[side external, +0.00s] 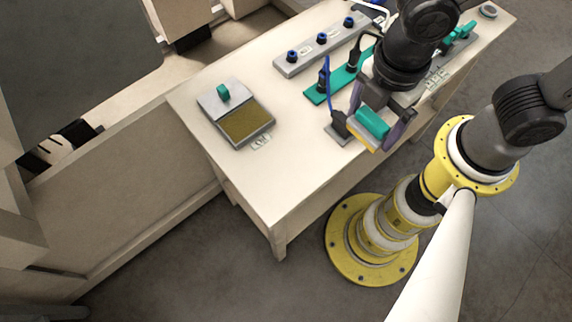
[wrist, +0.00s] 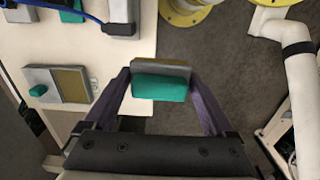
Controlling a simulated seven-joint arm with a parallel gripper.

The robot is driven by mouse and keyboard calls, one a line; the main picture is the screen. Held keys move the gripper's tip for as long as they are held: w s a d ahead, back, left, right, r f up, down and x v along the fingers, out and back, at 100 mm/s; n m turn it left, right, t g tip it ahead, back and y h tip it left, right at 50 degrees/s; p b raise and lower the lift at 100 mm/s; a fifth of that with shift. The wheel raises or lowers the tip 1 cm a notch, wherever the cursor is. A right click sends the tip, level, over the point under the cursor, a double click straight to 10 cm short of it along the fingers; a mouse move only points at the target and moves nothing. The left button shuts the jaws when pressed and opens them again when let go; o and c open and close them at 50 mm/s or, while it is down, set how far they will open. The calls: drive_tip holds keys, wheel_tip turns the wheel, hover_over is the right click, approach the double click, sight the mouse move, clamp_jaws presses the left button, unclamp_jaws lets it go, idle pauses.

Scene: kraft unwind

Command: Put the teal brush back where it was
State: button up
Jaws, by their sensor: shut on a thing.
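The teal brush (side external: 371,123) has a teal handle, a grey layer and a mustard-yellow underside. It also shows in the wrist view (wrist: 160,88), between two purple fingers. My gripper (side external: 378,118) is shut on it and holds it near the table's front right edge, seemingly above the surface. In the wrist view my gripper (wrist: 161,86) grips the brush at its two ends, with floor and table edge behind it. The exact height of the brush cannot be told.
A grey tray (side external: 213,104) with a mustard pad and teal knob sits at the table's left. A grey rail (side external: 300,65) with blue knobs and a teal strip (side external: 317,96) with dark plugs and cables lie behind. The table (side external: 270,175) is clear at front left.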

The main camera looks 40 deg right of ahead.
drive_tip(key=shift+s+a, duration=0.15)
drive_tip(key=shift+a, duration=0.15)
drive_tip(key=w+a+f, duration=0.5)
drive_tip(key=w+a, duration=0.1)
drive_tip(key=a, duration=0.1)
hover_over(286, 168)
drive_tip(key=f, duration=0.4)
drive_tip(key=shift+s+d+f, duration=0.2)
drive_tip(key=shift+w+a+f, duration=0.1)
drive_tip(key=shift+a+f, duration=0.05)
drive_tip(key=shift+f, duration=1.65)
drive_tip(key=o, duration=0.9)
drive_tip(key=shift+f, duration=0.15)
